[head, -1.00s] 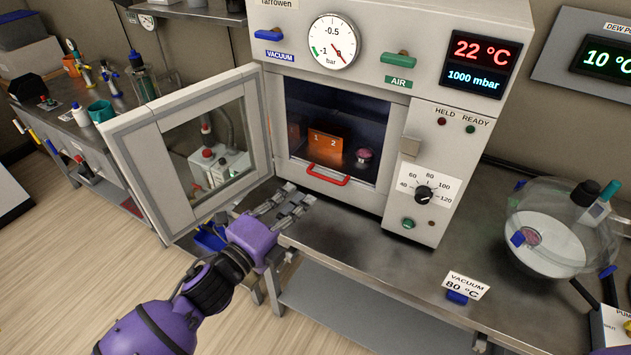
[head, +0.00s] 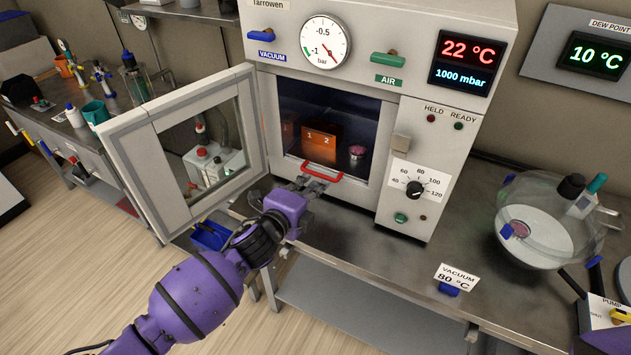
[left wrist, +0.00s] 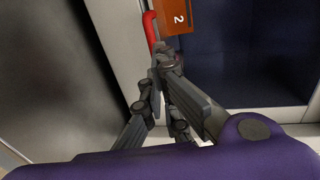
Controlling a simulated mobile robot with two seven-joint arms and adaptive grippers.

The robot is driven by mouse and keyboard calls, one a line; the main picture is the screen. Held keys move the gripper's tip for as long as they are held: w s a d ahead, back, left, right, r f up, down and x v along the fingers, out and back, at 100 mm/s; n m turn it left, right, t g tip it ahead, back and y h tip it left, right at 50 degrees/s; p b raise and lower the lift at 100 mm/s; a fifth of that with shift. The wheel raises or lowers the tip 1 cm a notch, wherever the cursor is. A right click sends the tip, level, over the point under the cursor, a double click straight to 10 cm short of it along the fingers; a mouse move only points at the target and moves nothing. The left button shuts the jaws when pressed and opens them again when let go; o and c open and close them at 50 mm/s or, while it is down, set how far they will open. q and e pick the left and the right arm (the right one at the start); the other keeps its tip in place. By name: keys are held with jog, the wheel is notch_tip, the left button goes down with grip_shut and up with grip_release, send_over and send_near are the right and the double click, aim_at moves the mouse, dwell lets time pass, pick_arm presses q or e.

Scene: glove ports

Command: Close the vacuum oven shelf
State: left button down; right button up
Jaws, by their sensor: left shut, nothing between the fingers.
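The vacuum oven (head: 370,57) stands on the bench with its framed glass door (head: 133,180) swung open to the left. In the opening, the shelf's red handle (head: 322,173) shows at the lower front edge. An orange block marked 1 and 2 (head: 319,146) and a small pinkish item (head: 357,153) sit inside. My left gripper (head: 308,184) is shut and empty, its fingertips at the left end of the red handle. In the left wrist view the fingers (left wrist: 160,62) are together beside the red handle (left wrist: 151,30); whether they touch it is unclear. My right gripper is out of view.
A glass desiccator (head: 550,225) stands on the bench to the right. A "VACUUM 80 °C" card (head: 457,275) lies near the bench's front edge. The open door stands just left of my left arm. The bench top between oven and card is clear.

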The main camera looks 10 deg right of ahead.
aim_at(328, 168)
pick_arm(q)
jog(key=shift+x, duration=1)
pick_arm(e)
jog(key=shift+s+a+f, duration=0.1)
pick_arm(q)
jog(key=shift+w+d, duration=0.3)
jog(key=shift+w, duration=0.05)
jog(key=b+x, duration=0.1)
jog(key=x, duration=0.2)
jog(key=shift+w+d+r, duration=0.15)
jog(key=shift+w+d, duration=0.05)
jog(key=shift+w, duration=0.05)
jog(key=shift+w+r, duration=0.15)
jog(key=shift+r, duration=0.15)
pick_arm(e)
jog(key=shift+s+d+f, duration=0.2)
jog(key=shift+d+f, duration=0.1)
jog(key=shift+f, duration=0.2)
pick_arm(q)
jog(key=shift+r, duration=0.1)
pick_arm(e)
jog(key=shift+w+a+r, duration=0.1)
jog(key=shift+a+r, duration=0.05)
